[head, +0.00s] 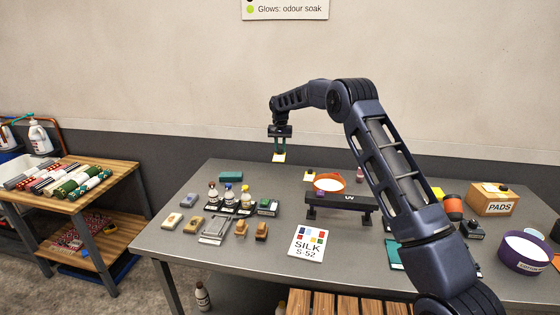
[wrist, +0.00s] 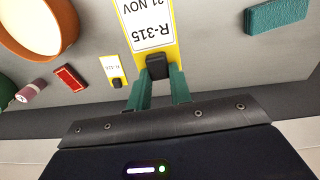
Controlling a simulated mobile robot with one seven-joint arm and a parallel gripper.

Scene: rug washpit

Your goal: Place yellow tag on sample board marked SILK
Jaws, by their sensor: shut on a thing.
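My gripper (head: 280,147) is raised above the back of the grey table and is shut on a yellow tag (head: 279,157). The white sample board marked SILK S-52 (head: 309,242), with coloured squares, lies flat near the table's front edge, to the right of and nearer than the gripper. A smaller yellow tag (wrist: 113,72) lies on the table beside the held one in the wrist view.
A black UV stand (head: 342,200) stands behind the board, with an orange bowl (head: 329,183) behind it. Bottles on a tray (head: 238,210), brushes and blocks fill the left. A PADS box (head: 493,200) and purple bowl (head: 524,254) are at right.

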